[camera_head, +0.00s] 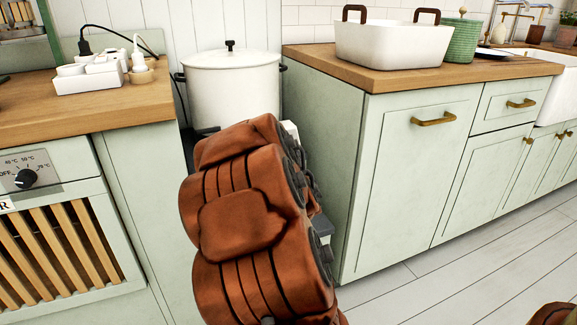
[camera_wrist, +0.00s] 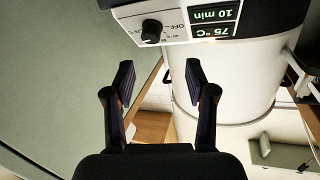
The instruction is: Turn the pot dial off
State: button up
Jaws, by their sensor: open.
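The pot (camera_head: 232,95) is large and white with a lid, standing in the gap between two counters in the head view. Its white body (camera_wrist: 225,75) also shows in the wrist view. The pot dial (camera_wrist: 152,32) is a small black knob on a white panel, appearing upside down in the wrist view, with OFF printed beside it. I cannot tell exactly where its pointer is set. My gripper (camera_wrist: 160,82) is open and empty, its two fingers apart and short of the dial. In the head view my arm hides the gripper and the pot's panel.
Beside the pot dial a lit display (camera_wrist: 229,22) reads 75 °C and 10 min. Another black dial (camera_head: 26,179) is on the left cabinet, above wooden slats. A power strip (camera_head: 90,75) lies on the left counter. The right cabinet (camera_head: 415,170) closely flanks my arm; a white basin (camera_head: 392,45) stands on top.

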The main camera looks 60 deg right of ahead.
jog(key=s+b+x, duration=0.1)
jog(key=b+x, duration=0.2)
jog(key=x, duration=0.5)
jog(key=shift+d+f+t+b, duration=0.35)
jog(key=shift+d+f+t, duration=0.05)
jog(key=shift+d, duration=0.15)
jog(key=shift+w, duration=0.1)
grip_shut()
dwell(0.4)
